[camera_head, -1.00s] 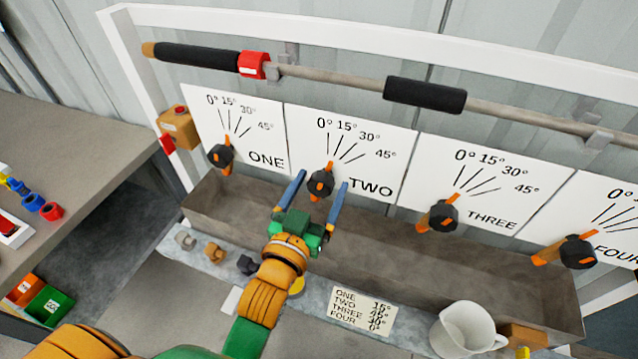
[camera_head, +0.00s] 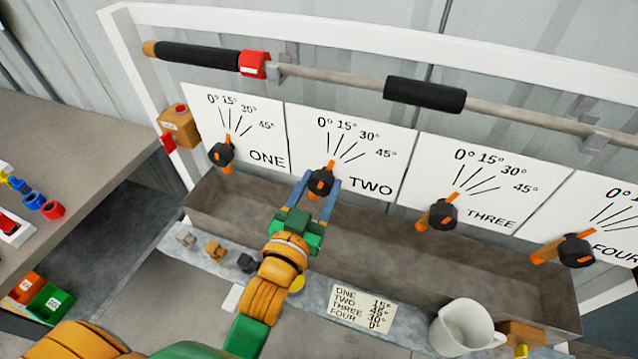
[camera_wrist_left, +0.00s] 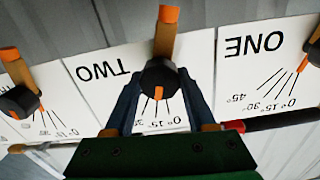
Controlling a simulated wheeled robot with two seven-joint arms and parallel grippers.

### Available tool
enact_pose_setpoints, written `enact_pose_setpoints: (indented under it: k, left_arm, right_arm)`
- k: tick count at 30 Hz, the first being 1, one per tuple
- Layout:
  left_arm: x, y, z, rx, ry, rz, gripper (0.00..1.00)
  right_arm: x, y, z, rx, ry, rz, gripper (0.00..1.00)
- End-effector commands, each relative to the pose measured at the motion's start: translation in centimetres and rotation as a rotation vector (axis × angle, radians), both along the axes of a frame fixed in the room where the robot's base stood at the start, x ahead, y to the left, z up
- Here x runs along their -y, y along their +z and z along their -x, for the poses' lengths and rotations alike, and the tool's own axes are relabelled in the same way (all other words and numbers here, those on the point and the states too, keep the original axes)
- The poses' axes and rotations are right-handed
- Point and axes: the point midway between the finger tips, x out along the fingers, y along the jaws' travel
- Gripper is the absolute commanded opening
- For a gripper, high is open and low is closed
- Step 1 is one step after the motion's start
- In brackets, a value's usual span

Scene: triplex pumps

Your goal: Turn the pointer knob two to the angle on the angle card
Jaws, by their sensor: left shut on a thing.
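Pointer knob two (camera_head: 321,182) is black with an orange pointer. My left gripper (camera_head: 320,184) is shut on this knob, one blue finger on each side. The left wrist view shows the knob (camera_wrist_left: 158,78) between the two fingers, with the card upside down. The angle card (camera_head: 362,307) lies on the ledge below; its row for TWO appears to read 45°. My right gripper is not in view.
Knob one (camera_head: 221,155) is to the left; knob three (camera_head: 442,215) and knob four (camera_head: 576,251) are to the right. A grey trough (camera_head: 450,264) runs below the cards. A white jug (camera_head: 464,328) stands at the front right.

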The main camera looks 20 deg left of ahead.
Motion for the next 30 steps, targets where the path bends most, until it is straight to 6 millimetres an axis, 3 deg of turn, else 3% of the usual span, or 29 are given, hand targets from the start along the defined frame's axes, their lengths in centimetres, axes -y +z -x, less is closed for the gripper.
enact_pose_setpoints:
  k: [18,30]
  left_arm:
    - [0.0,0.2,0.0,0.015,0.001,-0.383,0.00]
    - [0.0,0.1,0.0,0.019,0.002,-0.470,0.00]
  right_arm:
    - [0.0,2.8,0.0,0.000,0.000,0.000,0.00]
    - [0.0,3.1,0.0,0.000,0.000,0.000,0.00]
